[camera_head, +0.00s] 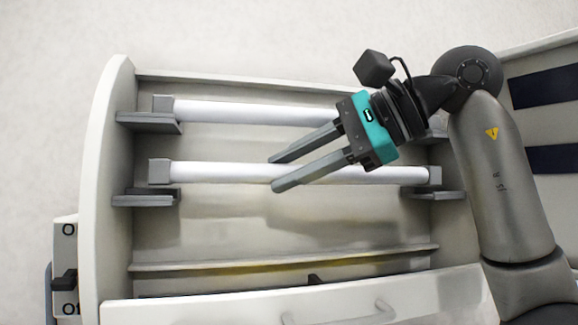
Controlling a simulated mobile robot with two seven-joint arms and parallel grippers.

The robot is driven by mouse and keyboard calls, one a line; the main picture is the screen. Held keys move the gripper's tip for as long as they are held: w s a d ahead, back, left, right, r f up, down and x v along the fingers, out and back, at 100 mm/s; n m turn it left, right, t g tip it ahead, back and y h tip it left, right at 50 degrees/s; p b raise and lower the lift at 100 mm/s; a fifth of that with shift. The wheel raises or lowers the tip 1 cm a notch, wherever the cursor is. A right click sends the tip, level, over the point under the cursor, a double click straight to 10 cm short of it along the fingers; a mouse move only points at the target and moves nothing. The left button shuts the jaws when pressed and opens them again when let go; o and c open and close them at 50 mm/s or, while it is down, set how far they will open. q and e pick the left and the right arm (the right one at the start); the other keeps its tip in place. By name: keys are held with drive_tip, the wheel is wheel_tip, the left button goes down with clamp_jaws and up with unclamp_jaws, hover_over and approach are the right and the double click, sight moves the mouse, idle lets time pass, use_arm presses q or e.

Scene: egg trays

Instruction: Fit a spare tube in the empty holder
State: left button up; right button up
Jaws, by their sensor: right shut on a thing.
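Two white tubes with grey end caps lie across a pale open housing. The upper tube (240,112) lies along the upper pair of grey holder brackets (150,124). The lower tube (222,172) lies level along the lower pair, with a left bracket (146,199) and a right bracket (446,195). I cannot tell whether its ends are seated in them or just above. My right gripper (273,173) reaches in from the right, with its two grey fingers on either side of the lower tube, shut on it. My left gripper is not in view.
The housing's curved left wall (104,190) and front panel with a handle (345,314) bound the space. A switch box (65,275) is on the outer left side. A pale panel with dark slots (545,88) stands at the right. The housing floor below the lower tube is clear.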

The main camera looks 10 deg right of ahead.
drive_tip(key=shift+s+f+b, duration=0.1)
drive_tip(key=shift+f+b, duration=0.4)
drive_tip(key=shift+f, duration=0.15)
drive_tip(key=o, duration=1.1)
drive_tip(key=shift+c, duration=0.2)
drive_tip(key=b+v, duration=0.1)
drive_tip(key=v, duration=0.6)
drive_tip(key=shift+s+d, duration=0.2)
drive_tip(key=shift+r, duration=0.1)
